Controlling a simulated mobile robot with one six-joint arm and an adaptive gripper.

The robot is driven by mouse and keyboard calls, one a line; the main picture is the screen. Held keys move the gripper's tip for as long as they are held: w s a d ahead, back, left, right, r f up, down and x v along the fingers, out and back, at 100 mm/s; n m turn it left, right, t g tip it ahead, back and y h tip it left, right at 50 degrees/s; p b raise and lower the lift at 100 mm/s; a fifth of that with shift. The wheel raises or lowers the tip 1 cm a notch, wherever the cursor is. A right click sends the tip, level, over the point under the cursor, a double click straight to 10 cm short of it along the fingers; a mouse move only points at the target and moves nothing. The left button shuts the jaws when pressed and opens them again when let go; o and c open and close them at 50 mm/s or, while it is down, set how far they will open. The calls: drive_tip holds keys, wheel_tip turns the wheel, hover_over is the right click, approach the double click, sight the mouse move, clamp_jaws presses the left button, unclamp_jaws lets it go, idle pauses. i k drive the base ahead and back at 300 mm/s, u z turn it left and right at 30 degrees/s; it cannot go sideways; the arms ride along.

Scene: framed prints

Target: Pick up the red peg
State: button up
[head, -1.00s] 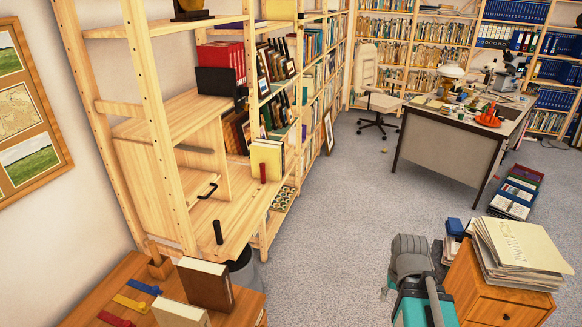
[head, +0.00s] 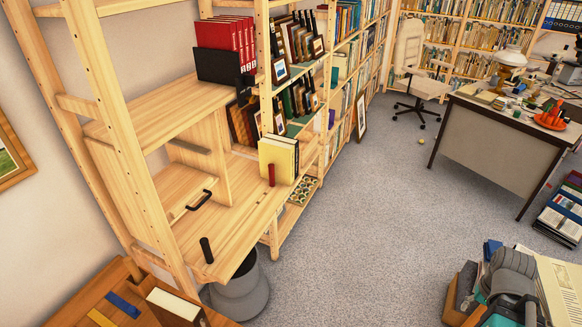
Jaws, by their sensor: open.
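The red peg (head: 271,175) stands upright on the light wooden shelf board (head: 235,225), close in front of a yellow book (head: 279,158). I cannot tell whether the peg touches the book. My gripper's fingers do not show in the head view.
A black peg (head: 206,250) stands near the shelf's front edge, left of the red peg. A black handle (head: 200,200) lies behind it. A grey bin (head: 240,292) stands under the shelf. The carpet (head: 365,230) right of the shelf is clear.

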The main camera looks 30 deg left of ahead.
sight(271, 166)
drive_tip(key=u, duration=0.25)
drive_tip(key=i, duration=1.25)
drive_tip(key=u, duration=0.75)
